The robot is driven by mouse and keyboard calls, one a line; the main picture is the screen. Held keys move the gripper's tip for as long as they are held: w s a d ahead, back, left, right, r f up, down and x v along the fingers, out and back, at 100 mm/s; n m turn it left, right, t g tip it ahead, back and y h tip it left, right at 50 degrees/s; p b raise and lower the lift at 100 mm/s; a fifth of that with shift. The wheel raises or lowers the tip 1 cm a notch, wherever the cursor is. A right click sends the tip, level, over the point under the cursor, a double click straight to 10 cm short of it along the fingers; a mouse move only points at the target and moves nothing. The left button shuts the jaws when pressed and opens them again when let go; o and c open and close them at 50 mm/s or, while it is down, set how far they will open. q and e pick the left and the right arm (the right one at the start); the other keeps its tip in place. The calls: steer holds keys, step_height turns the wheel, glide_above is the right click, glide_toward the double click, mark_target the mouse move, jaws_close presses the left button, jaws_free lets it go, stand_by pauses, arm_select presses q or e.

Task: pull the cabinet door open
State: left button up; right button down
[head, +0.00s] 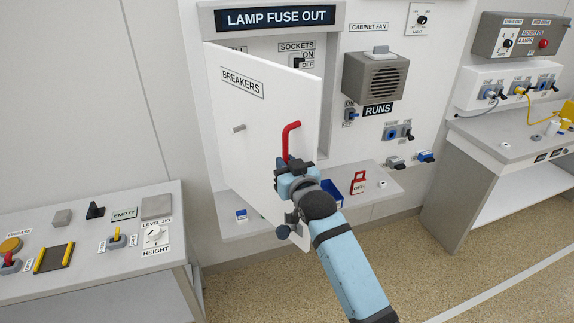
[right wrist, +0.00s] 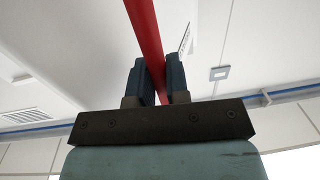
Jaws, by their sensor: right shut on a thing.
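The white cabinet door (head: 265,110), labelled BREAKERS, stands partly open, swung out from the cabinet (head: 207,20). Its free edge is on the right, and part of the cabinet's inside shows behind it. A red handle (head: 288,137) is on the door near that edge. My right gripper (head: 292,170) is shut on the lower part of the handle. In the right wrist view the red handle (right wrist: 145,35) runs between the two fingers (right wrist: 159,83). My left gripper is in neither view.
A shelf (head: 385,190) with a red tag and small parts lies below the cabinet. A grey fan box (head: 375,80) is on the wall to the right. A bench with controls (head: 80,290) stands at left, another table (head: 480,150) at right. Open floor lies between.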

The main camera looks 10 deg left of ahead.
steer(key=shift+r, duration=0.1)
steer(key=c, duration=1.1)
jaws_free()
steer(key=shift+b+v, duration=1.25)
steer(key=shift+v, duration=5.65)
